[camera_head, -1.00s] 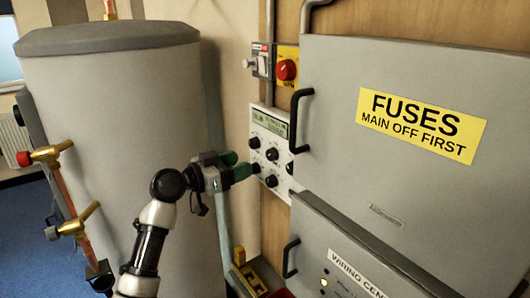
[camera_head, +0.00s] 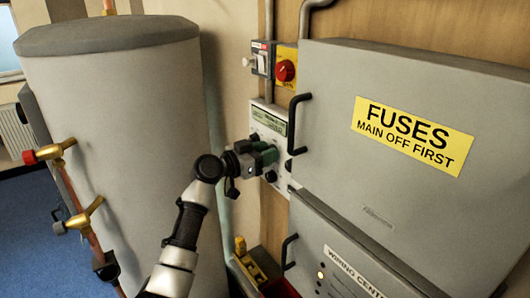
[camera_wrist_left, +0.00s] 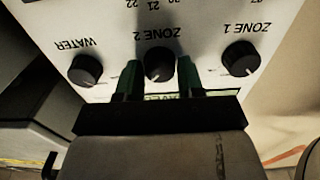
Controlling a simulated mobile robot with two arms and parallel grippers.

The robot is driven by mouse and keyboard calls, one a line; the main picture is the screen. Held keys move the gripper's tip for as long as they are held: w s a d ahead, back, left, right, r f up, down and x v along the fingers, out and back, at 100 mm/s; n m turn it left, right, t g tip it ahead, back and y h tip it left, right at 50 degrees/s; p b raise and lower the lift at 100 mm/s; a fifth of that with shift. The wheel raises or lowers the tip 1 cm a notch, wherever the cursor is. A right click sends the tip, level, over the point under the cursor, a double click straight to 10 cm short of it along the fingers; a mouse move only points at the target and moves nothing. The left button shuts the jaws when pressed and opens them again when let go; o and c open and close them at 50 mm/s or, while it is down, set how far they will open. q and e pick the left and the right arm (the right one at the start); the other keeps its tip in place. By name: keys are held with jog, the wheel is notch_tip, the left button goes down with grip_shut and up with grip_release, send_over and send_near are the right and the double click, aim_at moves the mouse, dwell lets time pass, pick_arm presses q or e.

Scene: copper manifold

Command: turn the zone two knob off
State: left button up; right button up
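The white control panel (camera_head: 265,131) with its green display is on the wall left of the fuse box. In the left wrist view it appears upside down. The black zone two knob (camera_wrist_left: 159,66) is at the middle there, its setting hard to read in shadow. My left gripper (camera_head: 266,154) is at the panel front, hiding several knobs in the head view. In the wrist view my left gripper (camera_wrist_left: 158,78) is open, one green finger on each side of the zone two knob, with small gaps visible; contact cannot be told. My right gripper is not in view.
The zone one knob (camera_wrist_left: 241,58) and water knob (camera_wrist_left: 86,70) flank the zone two knob. The fuse box (camera_head: 340,110) with its black handle (camera_head: 294,125) juts out right of my gripper. A grey tank (camera_head: 120,130) stands left. A red knob (camera_head: 286,70) is above.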

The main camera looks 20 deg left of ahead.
pick_arm(q)
jog(key=c, duration=0.5)
jog(key=shift+o, duration=0.2)
jog(key=shift+n, duration=0.3)
jog(key=shift+w+a+f+n+p, duration=0.1)
jog(key=shift+n+p, duration=0.7)
jog(key=shift+n, duration=3.5)
jog(key=shift+a+f+n+p, duration=0.1)
jog(key=shift+n+p, duration=0.65)
jog(key=shift+n, duration=3.55)
